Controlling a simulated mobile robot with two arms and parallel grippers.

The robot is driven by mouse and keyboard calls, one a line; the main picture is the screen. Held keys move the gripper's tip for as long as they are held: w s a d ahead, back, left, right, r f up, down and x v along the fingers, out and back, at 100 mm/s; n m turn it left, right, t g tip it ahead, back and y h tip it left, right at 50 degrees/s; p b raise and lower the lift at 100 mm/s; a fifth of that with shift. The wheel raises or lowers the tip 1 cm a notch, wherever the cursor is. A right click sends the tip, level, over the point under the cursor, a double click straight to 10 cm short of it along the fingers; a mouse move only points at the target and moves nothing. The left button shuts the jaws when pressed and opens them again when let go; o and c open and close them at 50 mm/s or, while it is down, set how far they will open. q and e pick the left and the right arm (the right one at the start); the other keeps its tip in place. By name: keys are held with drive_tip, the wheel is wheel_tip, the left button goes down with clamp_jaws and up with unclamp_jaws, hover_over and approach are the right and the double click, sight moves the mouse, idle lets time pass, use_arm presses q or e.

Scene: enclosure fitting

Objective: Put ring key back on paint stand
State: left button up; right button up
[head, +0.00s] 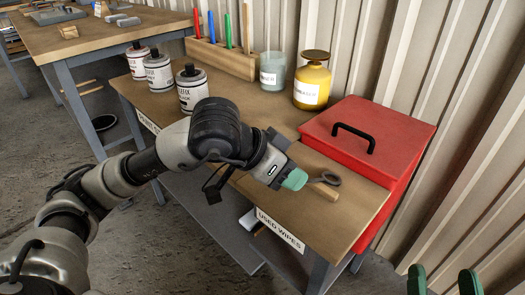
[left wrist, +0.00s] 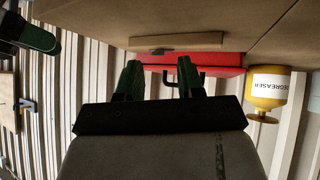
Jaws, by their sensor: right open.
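A dark ring key (head: 329,178) lies near the front right of the wooden bench top (head: 350,215), by a small wooden strip (head: 323,191). My left gripper (head: 294,180) is just left of the key in the head view. In the left wrist view its two fingers (left wrist: 160,75) stand apart with nothing between them. A wooden strip (left wrist: 205,42) with a small dark piece against it shows beyond them. My right gripper (head: 442,280) is at the bottom right, fingers apart and empty. I cannot tell which piece is the paint stand.
Several cans, a yellow degreaser container (head: 312,85), a grey-blue cup (head: 273,72) and a wooden pen rack (head: 220,58) stand farther back. A label (head: 280,230) is on the bench's front edge. Corrugated wall stands behind.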

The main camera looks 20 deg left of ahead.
use_arm(q)
drive_tip(key=p+v, duration=0.1)
drive_tip(key=v, duration=0.7)
drive_tip(key=shift+s+a+r, duration=0.15)
drive_tip(key=shift+s+r, duration=0.05)
drive_tip(key=shift+r, duration=0.1)
use_arm(e)
drive_tip(key=f+g, duration=0.2)
drive_tip(key=f+g+h, duration=0.1)
drive_tip(key=f, duration=0.1)
drive_tip(key=shift+d+g, duration=0.3)
